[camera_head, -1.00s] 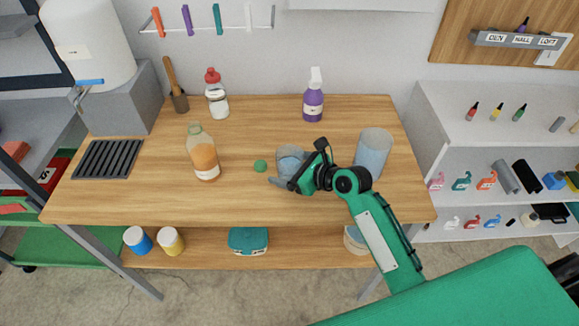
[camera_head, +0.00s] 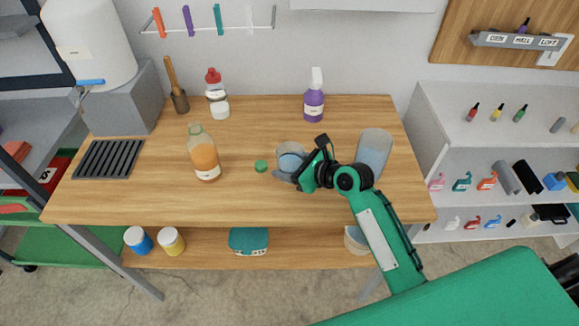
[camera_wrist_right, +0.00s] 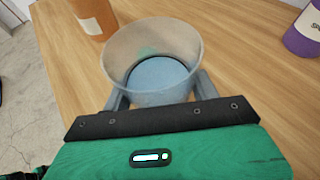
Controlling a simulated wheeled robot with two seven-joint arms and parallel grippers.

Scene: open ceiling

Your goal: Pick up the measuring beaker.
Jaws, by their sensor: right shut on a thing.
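The measuring beaker is a clear cup with a blue bottom or contents. In the head view the beaker (camera_head: 290,154) is over the middle of the wooden table, partly hidden by my right gripper. In the right wrist view the beaker (camera_wrist_right: 153,60) is upright between the two grey fingers. My right gripper (camera_head: 287,176) is shut on the beaker, with one finger on each side of it; it also shows in the right wrist view (camera_wrist_right: 157,98). I cannot tell whether the beaker's base touches the table. My left gripper is not in view.
A green ball-like thing (camera_head: 261,166) and an orange bottle (camera_head: 204,156) stand left of the beaker. A larger clear blue container (camera_head: 375,150) stands right, close behind my arm. A purple spray bottle (camera_head: 314,100) stands behind. The table (camera_head: 120,205) is clear at front left.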

